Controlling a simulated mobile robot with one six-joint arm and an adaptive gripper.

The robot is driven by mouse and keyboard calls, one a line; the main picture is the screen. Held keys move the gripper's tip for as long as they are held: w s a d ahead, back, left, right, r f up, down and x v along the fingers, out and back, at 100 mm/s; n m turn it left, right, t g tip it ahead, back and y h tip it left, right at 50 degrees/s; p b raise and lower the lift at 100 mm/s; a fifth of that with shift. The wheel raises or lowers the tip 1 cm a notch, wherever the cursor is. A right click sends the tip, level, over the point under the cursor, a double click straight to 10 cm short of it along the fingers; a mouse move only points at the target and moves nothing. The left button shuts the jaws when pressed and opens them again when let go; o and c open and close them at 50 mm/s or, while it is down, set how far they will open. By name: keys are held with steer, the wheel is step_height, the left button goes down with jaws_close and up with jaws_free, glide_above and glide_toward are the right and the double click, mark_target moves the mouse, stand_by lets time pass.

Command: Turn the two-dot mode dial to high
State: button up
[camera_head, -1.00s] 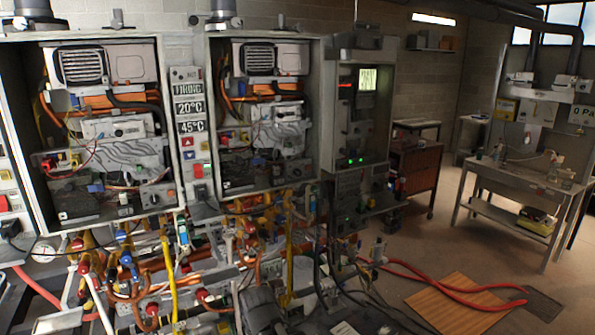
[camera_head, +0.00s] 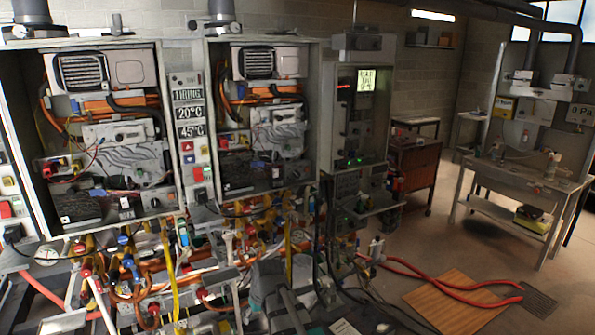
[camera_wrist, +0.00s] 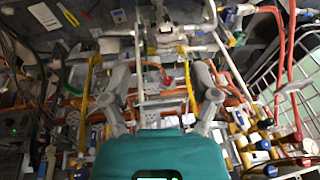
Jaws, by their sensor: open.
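My gripper (camera_wrist: 162,98) shows in the wrist view with its two grey fingers spread apart and nothing between them. Its teal body fills the bottom middle of that view. Pipes and hoses lie beyond the fingers. In the head view, two open heater cabinets stand side by side, the left heater (camera_head: 130,72) and the middle heater (camera_head: 285,62). Each has a grey panel with what looks like a small dark knob, the left panel (camera_head: 100,133) and the middle panel (camera_head: 265,115). Dot marks are too small to read, so I cannot tell which is the two-dot mode dial.
Copper pipes, yellow hoses (camera_head: 170,270) and coloured valves crowd the space below the heaters. A grey cabinet with a lit display (camera_head: 366,80) stands to their right. A red hose (camera_head: 450,292) crosses a floor mat (camera_head: 462,310). A workbench (camera_head: 530,180) stands at the right.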

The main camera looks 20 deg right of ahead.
steer(key=w+d+r+t+y+p, duration=0.1)
steer(key=w+d+r+t+p, duration=0.2)
steer(key=w, duration=0.4)
steer(key=w+d+r+p, duration=0.1)
steer(key=w+d+r, duration=0.3)
steer(key=w+r, duration=0.15)
steer(key=t+h+p, duration=0.2)
steer(key=t+p, duration=0.6)
steer(key=p, duration=0.2)
glide_toward(298, 175)
steer(key=v, duration=0.4)
steer(key=shift+w+a+f, duration=0.1)
steer(key=shift+w+a, duration=0.05)
steer(key=shift+w, duration=0.1)
steer(key=shift+m, duration=0.3)
steer(key=b+x, duration=0.5)
steer(key=x, duration=0.8)
steer(key=shift+w, duration=0.35)
jaws_close()
